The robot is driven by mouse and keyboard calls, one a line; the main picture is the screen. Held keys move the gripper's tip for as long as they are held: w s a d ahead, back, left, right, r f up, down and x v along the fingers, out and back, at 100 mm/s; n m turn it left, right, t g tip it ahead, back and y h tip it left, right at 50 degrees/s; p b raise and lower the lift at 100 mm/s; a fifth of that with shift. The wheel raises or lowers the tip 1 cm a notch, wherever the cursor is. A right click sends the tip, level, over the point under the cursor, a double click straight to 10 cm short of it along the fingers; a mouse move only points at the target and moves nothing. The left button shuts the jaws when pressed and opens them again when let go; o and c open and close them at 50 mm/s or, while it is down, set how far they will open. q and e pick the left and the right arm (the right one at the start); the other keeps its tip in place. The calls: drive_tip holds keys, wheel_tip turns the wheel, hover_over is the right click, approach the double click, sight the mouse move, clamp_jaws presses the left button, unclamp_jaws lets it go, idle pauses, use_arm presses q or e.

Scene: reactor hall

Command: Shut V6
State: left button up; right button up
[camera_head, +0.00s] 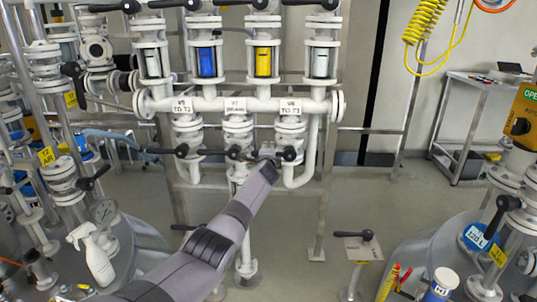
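The label that seems to read V6 (181,106) is at the left of the white manifold; its small print is hard to read. Below it is a white valve with a black lever handle (168,151), which points left, roughly level. My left arm rises from the bottom left. Its gripper (270,165) is at the lower valves, close to the handles of the middle valve (236,152) and right valve (290,154), right of the V6 handle. I cannot tell whether it touches a handle or is open or shut. My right gripper is not in view.
The manifold pipe (215,104) carries sight glasses with blue and yellow contents above. A spray bottle (95,254) stands on the left tank. Another black handle (354,235) stands on a post at lower right. A cart (478,110) is at the back right. Floor is open between.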

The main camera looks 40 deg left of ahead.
use_arm(q)
drive_tip(key=shift+s+f, duration=0.1)
drive_tip(key=shift+f, duration=0.05)
drive_tip(key=shift+s+d, duration=0.15)
drive_tip(key=v, duration=1.1)
drive_tip(key=shift+s, duration=0.2)
drive_tip(key=shift+d, duration=0.1)
